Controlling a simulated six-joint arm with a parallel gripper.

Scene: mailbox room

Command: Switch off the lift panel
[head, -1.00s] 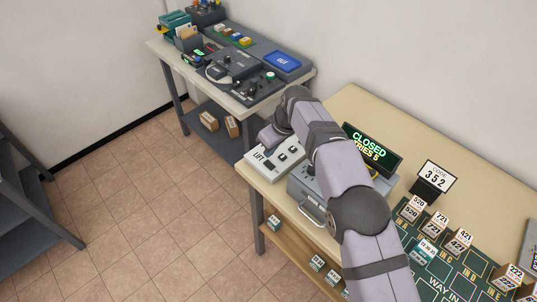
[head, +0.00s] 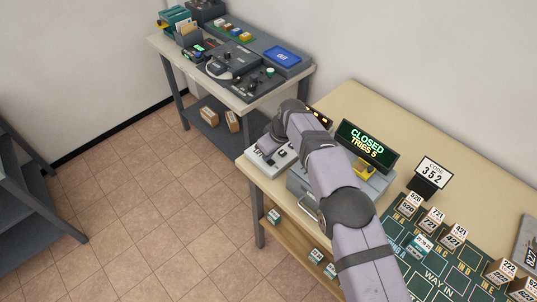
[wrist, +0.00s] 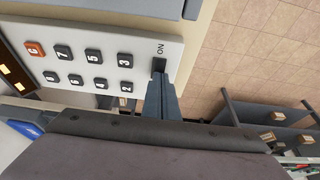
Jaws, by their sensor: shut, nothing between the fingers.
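The lift panel (head: 264,171) is a white slab at the near left corner of the right table, partly covered by my arm. In the wrist view the panel (wrist: 120,40) shows numbered black keys, an orange C key (wrist: 35,48) and a black switch (wrist: 158,66) beside the letters ON. My gripper (wrist: 161,80) is shut and empty, its tips at or just over the switch; I cannot tell whether they touch. In the head view the gripper is over the panel's left end, its tips not clear. Which way the switch is tipped is hidden.
A dark display with orange lights (head: 318,117) stands behind the panel. A grey box with a green CLOSED sign (head: 365,143) is to its right. A code card (head: 434,173) and numbered blocks (head: 432,217) stand further right. The left table (head: 160,42) holds other devices.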

